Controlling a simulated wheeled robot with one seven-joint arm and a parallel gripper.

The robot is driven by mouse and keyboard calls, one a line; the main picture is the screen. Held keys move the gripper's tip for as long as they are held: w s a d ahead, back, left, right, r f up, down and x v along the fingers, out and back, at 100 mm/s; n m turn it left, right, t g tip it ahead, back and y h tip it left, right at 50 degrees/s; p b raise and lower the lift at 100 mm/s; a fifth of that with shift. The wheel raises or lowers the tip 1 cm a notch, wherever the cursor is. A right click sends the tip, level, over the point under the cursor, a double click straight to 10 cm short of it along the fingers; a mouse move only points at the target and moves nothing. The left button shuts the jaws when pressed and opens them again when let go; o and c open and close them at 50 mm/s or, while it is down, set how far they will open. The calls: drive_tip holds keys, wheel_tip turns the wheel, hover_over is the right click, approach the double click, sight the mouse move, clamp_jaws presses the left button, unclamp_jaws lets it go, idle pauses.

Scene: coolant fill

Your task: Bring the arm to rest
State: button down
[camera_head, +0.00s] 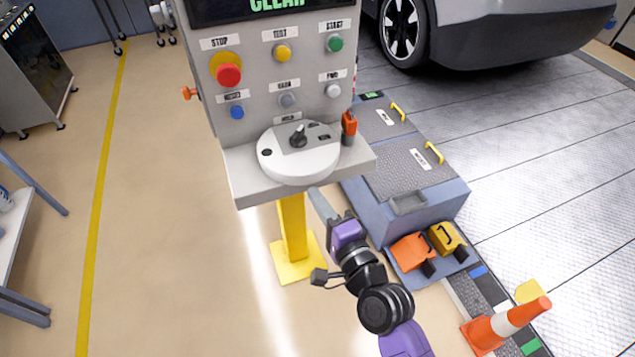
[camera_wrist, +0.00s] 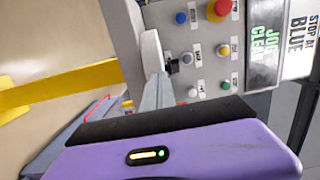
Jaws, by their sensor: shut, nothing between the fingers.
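My gripper (camera_head: 322,205) is shut and empty. In the head view it is just below the front edge of the grey control panel (camera_head: 245,185), to the right of its yellow post (camera_head: 292,225). I cannot tell whether it touches the panel. In the wrist view my gripper (camera_wrist: 158,92) points at the panel, beside the white round plate with the black knob.
The white round plate (camera_head: 285,160) has a black selector knob (camera_head: 298,136). A blue-grey cabinet (camera_head: 400,165) with yellow handles stands to the right, with an orange block (camera_head: 411,250) and a yellow block (camera_head: 447,237) in front.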

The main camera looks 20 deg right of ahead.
drive_tip(key=shift+s+a, duration=0.3)
drive_tip(key=shift+s, duration=0.55)
drive_tip(key=shift+s+a, duration=0.3)
drive_tip(key=shift+s, duration=0.55)
